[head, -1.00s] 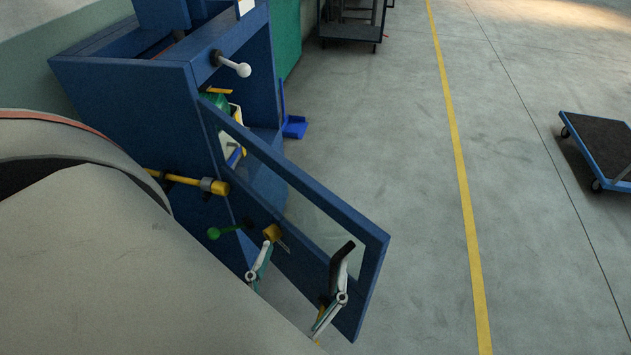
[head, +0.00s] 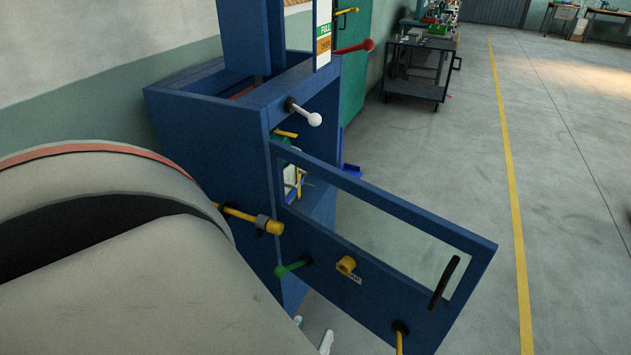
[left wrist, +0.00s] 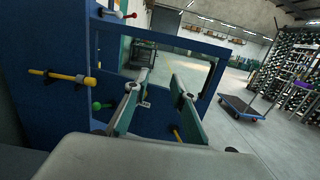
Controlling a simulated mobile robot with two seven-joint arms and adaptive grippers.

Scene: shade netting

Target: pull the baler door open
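The blue baler (head: 205,135) stands at the left in the head view. Its windowed blue door (head: 375,285) is swung outward, standing well away from the body, with the hinge side at the left. A black bar handle (head: 444,283) is near the door's free edge. The door also shows in the left wrist view (left wrist: 157,122). My left gripper (head: 313,333) just shows at the bottom edge of the head view. In the left wrist view its two fingers (left wrist: 156,95) are spread and empty, in front of the door. My right gripper is in neither view.
A yellow-ended latch bar (head: 250,218), a green knob (head: 290,268) and a white-ball lever (head: 305,113) stick out from the baler and door. A dark cart (head: 415,72) stands behind. Open floor (head: 580,230) lies right of the door, beyond a yellow line.

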